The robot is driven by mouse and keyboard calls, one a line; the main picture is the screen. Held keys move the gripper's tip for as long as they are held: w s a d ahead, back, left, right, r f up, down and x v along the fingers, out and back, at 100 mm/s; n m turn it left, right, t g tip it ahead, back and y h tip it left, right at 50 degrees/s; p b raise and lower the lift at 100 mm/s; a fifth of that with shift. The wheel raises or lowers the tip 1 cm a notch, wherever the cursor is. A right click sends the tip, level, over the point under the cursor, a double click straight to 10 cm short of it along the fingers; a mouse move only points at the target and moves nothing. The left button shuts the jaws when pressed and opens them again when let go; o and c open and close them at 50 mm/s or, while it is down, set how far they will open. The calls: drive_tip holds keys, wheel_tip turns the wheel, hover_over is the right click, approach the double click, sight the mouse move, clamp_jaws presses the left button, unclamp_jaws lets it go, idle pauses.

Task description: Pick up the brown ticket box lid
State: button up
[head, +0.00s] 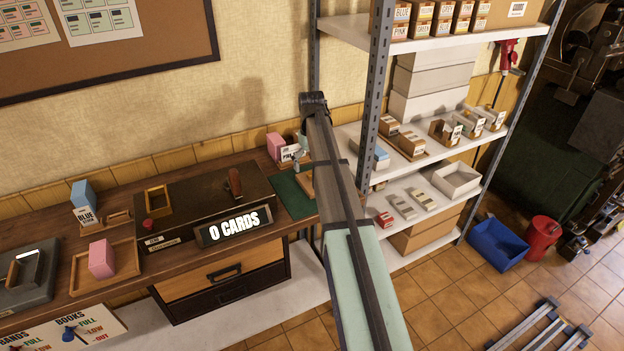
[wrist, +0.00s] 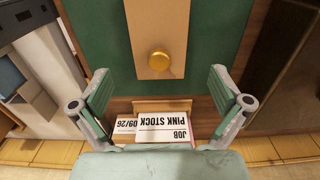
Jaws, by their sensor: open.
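The brown lid (wrist: 140,22) is a flat wooden panel with a round gold knob (wrist: 158,61). It lies on a green mat at the top middle of the wrist view; its far end is cut off by the frame. In the head view a brown edge of it (head: 304,182) shows on the mat, mostly hidden by my arm. My gripper (wrist: 158,85) is open and empty, its two fingers spread left and right, with the knob centred just beyond the fingertips. In the head view my gripper (head: 300,156) is small and partly hidden, above the mat.
A holder with a "PINK STOCK" job card (wrist: 165,128) stands close to the gripper by the wall. The dark press with its "0 CARDS" display (head: 234,227) is left of the mat (head: 290,198). A metal shelf post (head: 374,100) and loaded shelves stand to the right.

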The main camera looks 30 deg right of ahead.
drive_tip(key=shift+s+f+p, duration=0.1)
drive_tip(key=shift+f+p, duration=1.25)
drive_tip(key=shift+f, duration=2.15)
drive_tip(key=shift+c, duration=0.4)
drive_tip(key=c, duration=0.9)
